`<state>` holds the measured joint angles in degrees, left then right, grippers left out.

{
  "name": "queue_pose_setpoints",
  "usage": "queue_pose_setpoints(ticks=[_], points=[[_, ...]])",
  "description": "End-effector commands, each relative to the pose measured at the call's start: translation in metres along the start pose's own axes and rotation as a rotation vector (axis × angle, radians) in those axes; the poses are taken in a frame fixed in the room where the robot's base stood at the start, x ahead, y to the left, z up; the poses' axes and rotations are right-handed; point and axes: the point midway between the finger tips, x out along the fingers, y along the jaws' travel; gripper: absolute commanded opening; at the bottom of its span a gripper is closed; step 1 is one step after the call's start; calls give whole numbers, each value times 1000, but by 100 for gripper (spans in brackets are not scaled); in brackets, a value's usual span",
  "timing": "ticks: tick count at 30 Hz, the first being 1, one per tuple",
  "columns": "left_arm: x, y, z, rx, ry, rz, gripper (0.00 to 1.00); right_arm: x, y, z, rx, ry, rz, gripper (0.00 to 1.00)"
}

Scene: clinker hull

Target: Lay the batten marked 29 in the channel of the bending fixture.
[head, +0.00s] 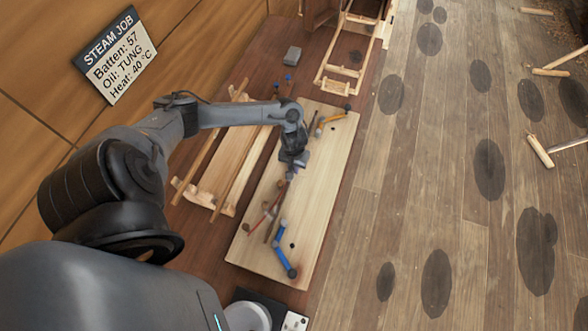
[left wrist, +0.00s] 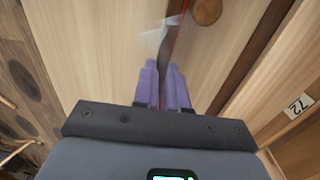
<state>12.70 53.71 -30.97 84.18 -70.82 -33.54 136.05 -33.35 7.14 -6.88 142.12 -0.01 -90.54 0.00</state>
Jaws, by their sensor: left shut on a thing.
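My left gripper (head: 291,166) hangs over the pale board of the bending fixture (head: 322,200), near its middle. In the left wrist view its purple fingers (left wrist: 165,85) are shut on a thin dark strip (left wrist: 173,43), which points away from the fingertips. In the head view a dark strip (head: 274,222) runs below the gripper along the board. I cannot read a number on it, and no mark 29 shows. A blue lever (head: 280,248) and an orange lever (head: 334,119) are on the board. The channel cannot be made out clearly. My right gripper is out of view.
Long battens lie on a wooden rack (head: 225,172) left of the board. A label 72 (left wrist: 299,106) shows in the left wrist view. A grey block (head: 292,55) sits behind. Floor is at right.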

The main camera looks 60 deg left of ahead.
Motion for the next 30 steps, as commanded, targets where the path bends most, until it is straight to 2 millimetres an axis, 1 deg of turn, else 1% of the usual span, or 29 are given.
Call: queue_pose_setpoints(ticks=[1, 3, 6, 19, 20, 24, 30], points=[[9, 0, 1, -2, -2, -1, 0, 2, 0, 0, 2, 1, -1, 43], [16, 1, 0, -1, -1, 0, 0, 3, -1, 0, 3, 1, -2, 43], [23, 0, 0, -1, 0, 0, 0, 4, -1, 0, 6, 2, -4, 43], [27, 0, 0, 0, -1, 0, 0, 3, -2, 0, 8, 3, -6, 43], [27, 0, 0, 0, -1, 0, 15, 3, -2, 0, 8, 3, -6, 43], [27, 0, 0, 1, -1, 0, 37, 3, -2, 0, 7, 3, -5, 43], [27, 0, 0, 1, 0, 0, 38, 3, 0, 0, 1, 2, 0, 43]])
